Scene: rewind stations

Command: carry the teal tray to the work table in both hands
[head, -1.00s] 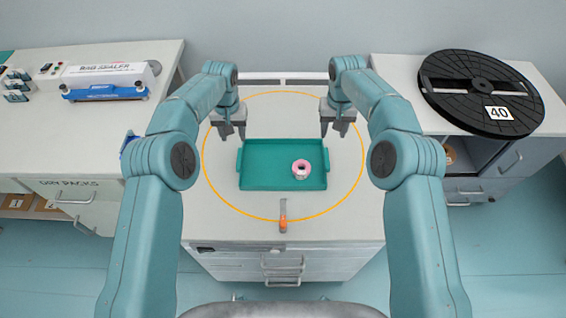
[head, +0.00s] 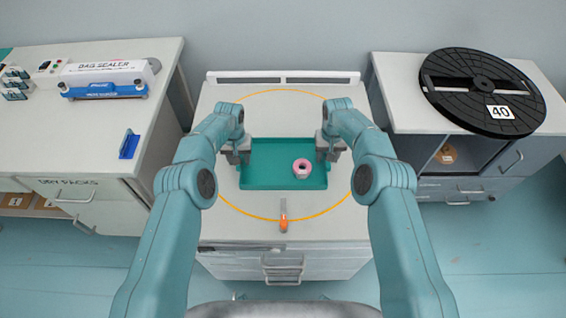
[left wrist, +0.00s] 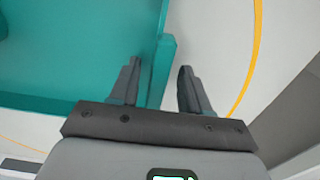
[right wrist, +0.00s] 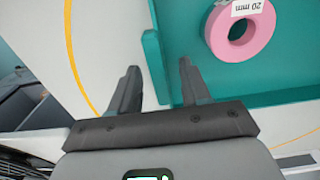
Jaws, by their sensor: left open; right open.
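The teal tray (head: 262,178) lies on the white-topped table inside a yellow ring. A pink roll (head: 302,168) with a white label sits in its right half; in the right wrist view the roll (right wrist: 240,30) reads "20 mm". My left gripper (head: 238,158) is open at the tray's left side; in the left wrist view its fingers (left wrist: 158,85) stand either side of the tray's wall (left wrist: 160,68). My right gripper (head: 327,154) is open at the right side; in the right wrist view its fingers (right wrist: 160,85) straddle the tray wall (right wrist: 155,62). Neither is closed on the wall.
An orange-handled tool (head: 283,216) lies in front of the tray at the ring's edge. A bag sealer (head: 104,78) stands on the left counter (head: 60,135), with a blue item (head: 129,145) near its edge. A large black reel (head: 482,92) marked 40 lies on the right cabinet.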

